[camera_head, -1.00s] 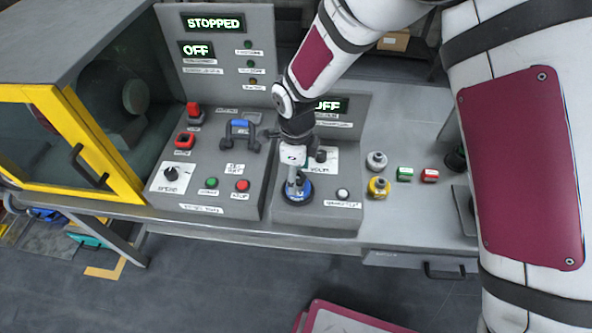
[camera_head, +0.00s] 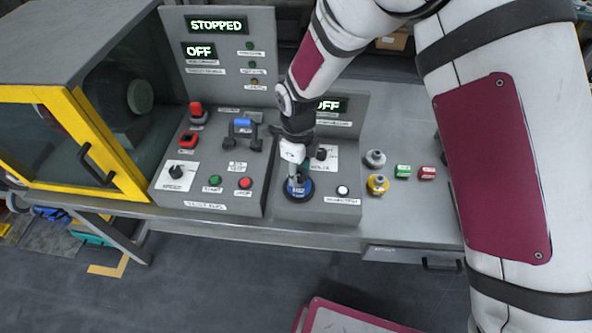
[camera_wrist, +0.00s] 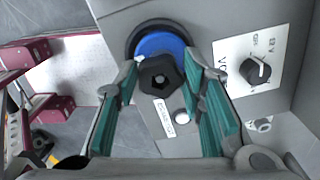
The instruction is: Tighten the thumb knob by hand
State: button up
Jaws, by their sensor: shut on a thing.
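The thumb knob (camera_wrist: 161,78) is black and lobed. It sits in front of a round blue disc (camera_wrist: 158,44) with a dark rim, which also shows in the head view on the sloped grey panel (camera_head: 299,190). My gripper (camera_wrist: 163,62) has its two teal-padded fingers on either side of the knob, shut on it. In the head view my gripper (camera_head: 297,178) points down at the disc, and the knob is hidden there.
A black rotary selector on a white plate (camera_wrist: 256,70) is close to the right finger. A white button (camera_head: 342,191) is nearby. Silver (camera_head: 375,158) and yellow (camera_head: 377,184) round parts and green and red blocks lie on the bench at right. Displays read STOPPED and OFF.

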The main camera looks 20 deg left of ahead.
jog(key=shift+m+p, duration=1.1)
jog(key=shift+m, duration=0.7)
jog(key=o, duration=1.1)
notch_tip(320, 180, up, 12)
